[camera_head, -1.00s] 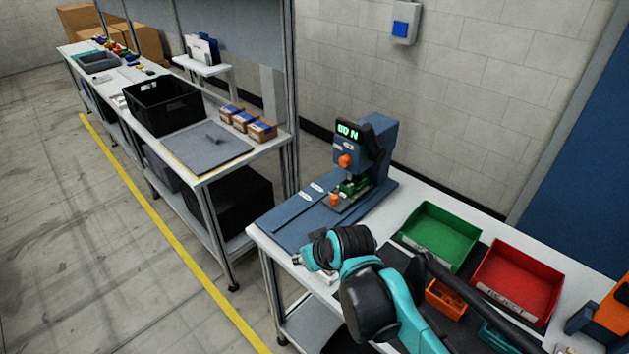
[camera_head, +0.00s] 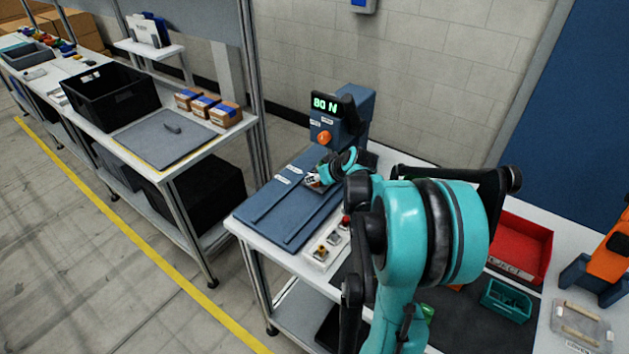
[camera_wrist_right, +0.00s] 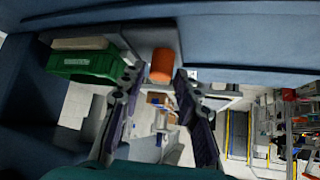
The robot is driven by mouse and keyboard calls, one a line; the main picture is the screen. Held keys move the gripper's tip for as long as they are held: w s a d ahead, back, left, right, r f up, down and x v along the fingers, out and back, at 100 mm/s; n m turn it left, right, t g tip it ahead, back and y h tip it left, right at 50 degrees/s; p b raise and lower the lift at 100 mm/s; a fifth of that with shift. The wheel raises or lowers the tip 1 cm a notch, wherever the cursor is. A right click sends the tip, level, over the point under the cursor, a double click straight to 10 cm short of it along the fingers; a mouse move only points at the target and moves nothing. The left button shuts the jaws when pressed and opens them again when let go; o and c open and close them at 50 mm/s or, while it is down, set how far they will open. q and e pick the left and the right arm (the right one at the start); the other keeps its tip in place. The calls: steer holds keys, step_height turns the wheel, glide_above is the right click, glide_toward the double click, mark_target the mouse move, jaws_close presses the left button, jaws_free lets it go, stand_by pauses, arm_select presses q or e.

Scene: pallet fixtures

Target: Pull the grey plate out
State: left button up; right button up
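The grey plate (camera_head: 314,190) lies on the blue base of the press (camera_head: 345,125), mostly hidden by my right arm in the head view. In the right wrist view, part of the plate (camera_wrist_right: 152,35) shows with an upright orange peg (camera_wrist_right: 162,66) and a green block (camera_wrist_right: 85,63). My right gripper (camera_wrist_right: 160,76) is open, with its two fingertips on either side of the peg and a small gap showing. In the head view, this gripper (camera_head: 320,179) is low at the plate's front. My left gripper is not in view.
The blue base (camera_head: 275,212) has rails and is clear toward the front left. A small button box (camera_head: 325,247) stands beside it. A red bin (camera_head: 522,248) and a teal bin (camera_head: 507,300) are at the right. A second bench with a black crate (camera_head: 110,95) stands left.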

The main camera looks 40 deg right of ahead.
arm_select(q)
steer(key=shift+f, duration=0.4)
arm_select(e)
steer(key=shift+x, duration=1)
jaws_close()
steer(key=shift+a, duration=0.1)
